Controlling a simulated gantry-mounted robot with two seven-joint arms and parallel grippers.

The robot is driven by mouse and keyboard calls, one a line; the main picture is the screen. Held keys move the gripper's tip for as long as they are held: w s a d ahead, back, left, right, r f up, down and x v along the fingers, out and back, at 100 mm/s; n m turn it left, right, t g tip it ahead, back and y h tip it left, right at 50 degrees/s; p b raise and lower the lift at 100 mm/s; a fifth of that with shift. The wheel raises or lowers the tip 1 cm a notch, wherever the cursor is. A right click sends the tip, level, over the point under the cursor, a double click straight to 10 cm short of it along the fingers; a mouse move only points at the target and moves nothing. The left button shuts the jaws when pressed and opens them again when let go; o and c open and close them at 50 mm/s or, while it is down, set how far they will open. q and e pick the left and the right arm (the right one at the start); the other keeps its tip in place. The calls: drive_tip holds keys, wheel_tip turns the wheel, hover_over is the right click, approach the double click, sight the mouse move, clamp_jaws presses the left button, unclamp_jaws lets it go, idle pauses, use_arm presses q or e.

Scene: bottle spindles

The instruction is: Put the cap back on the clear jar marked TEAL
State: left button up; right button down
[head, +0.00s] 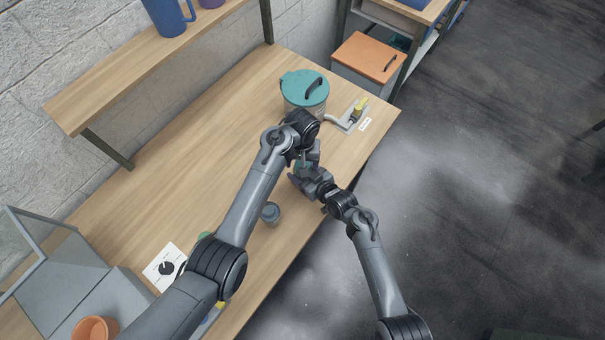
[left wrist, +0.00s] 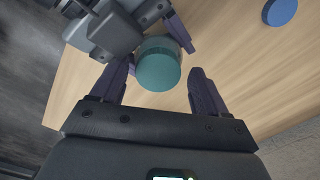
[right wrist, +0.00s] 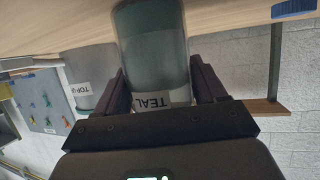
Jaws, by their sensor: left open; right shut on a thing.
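The clear jar marked TEAL (right wrist: 152,50) holds teal contents and is between my right gripper's fingers (right wrist: 165,85), its label facing the wrist. My right gripper (head: 300,178) is shut on it. In the left wrist view the jar's end shows as a round teal face (left wrist: 158,72); I cannot tell whether that is a cap or the contents. My left gripper (left wrist: 158,88) is open, its fingers on either side of that face, apart from it. In the head view my left arm hides much of the jar. A blue disc (left wrist: 280,12), perhaps a cap, lies on the table.
A teal-lidded pot (head: 303,95) and a yellow-handled valve (head: 357,110) stand at the far end. A grey-blue round thing (head: 270,213) stands near the front edge. A dial card (head: 165,266) and an orange cup (head: 95,328) are at lower left.

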use_arm(q)
drive_tip(key=r, duration=0.3)
drive_tip(key=shift+d+r, duration=0.25)
drive_tip(key=shift+r, duration=0.1)
drive_tip(key=shift+a+r, duration=0.1)
drive_tip(key=shift+r, duration=0.35)
drive_tip(key=shift+c, duration=0.3)
drive_tip(key=shift+a+r+n, duration=0.1)
drive_tip(key=shift+r+n, duration=1.5)
drive_tip(key=shift+r, duration=0.1)
drive_tip(key=shift+f, duration=0.15)
drive_tip(key=shift+f, duration=3.85)
